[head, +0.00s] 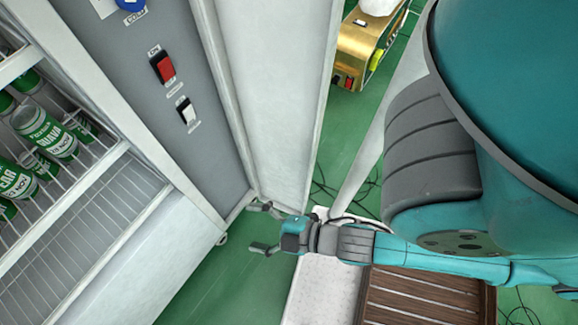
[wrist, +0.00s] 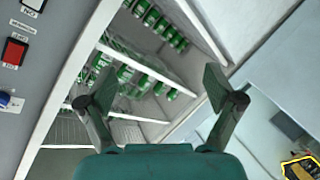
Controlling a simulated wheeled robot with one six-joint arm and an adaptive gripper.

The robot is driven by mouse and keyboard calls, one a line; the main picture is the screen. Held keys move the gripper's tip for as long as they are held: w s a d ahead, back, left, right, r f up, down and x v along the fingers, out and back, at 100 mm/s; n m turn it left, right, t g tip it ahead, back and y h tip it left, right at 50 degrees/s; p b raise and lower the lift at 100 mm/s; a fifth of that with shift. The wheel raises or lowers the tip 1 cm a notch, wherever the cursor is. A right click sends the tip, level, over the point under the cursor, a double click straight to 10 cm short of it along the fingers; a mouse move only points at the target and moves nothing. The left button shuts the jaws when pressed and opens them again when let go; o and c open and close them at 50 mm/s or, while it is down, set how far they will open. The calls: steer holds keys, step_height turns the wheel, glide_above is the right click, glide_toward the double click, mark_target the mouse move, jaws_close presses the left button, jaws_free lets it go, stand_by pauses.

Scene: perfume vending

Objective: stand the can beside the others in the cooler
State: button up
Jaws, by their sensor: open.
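My gripper (head: 262,228) is open and empty in the head view, low beside the cooler (head: 150,275) and over the green floor. In the wrist view, its two spread fingers (wrist: 160,85) frame the cooler's interior, with nothing between them up close. Several green-and-white cans (head: 45,132) stand on the wire shelves at the left of the head view. Rows of the cans also show on two shelf levels in the wrist view (wrist: 152,82). A loose can apart from these rows cannot be made out.
A grey panel with a red switch (head: 162,67) and a white switch (head: 187,113) flanks the cooler. A white upright panel (head: 275,90) stands beyond it. A brown slatted surface (head: 420,295) lies under my arm. A gold box (head: 362,50) and cables are on the floor.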

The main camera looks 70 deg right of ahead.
steer(key=s+d+r+m, duration=0.1)
steer(key=s+r+m, duration=0.3)
steer(key=s+m, duration=0.5)
steer(key=shift+s+d+h, duration=0.15)
steer(key=shift+s+h, duration=0.1)
steer(key=shift+h, duration=0.15)
